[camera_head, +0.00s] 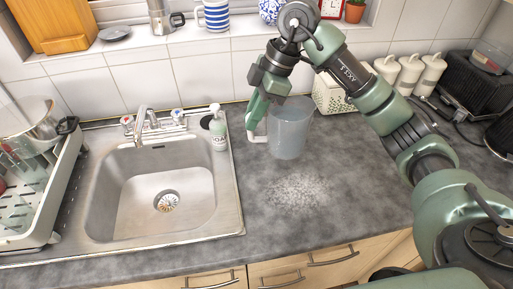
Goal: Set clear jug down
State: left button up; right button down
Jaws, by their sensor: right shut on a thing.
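The clear jug (289,130) is upright at or just above the grey counter, right of the sink, with bluish liquid inside. Its light handle is on its left side. My right gripper (257,118) is shut on the handle, reaching down from above. I cannot tell whether the jug's base touches the counter. My left gripper is not in view.
A steel sink (226,205) lies left, with a tap (141,126) and a soap bottle (218,128) behind. A dish rack (50,200) stands far left. White canisters (410,72) line the back wall. A pale speckled patch (298,190) marks the counter in front; the front counter is clear.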

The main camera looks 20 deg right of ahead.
aim_at(253, 141)
notch_tip(253, 141, down, 8)
jog(key=shift+f+p, duration=0.25)
jog(key=shift+p, duration=0.55)
notch_tip(253, 141, down, 4)
jog(key=shift+f+p, duration=0.2)
jog(key=shift+p, duration=0.3)
jog(key=c, duration=1.8)
grip_release()
jog(key=shift+f, duration=0.2)
jog(key=o, duration=0.4)
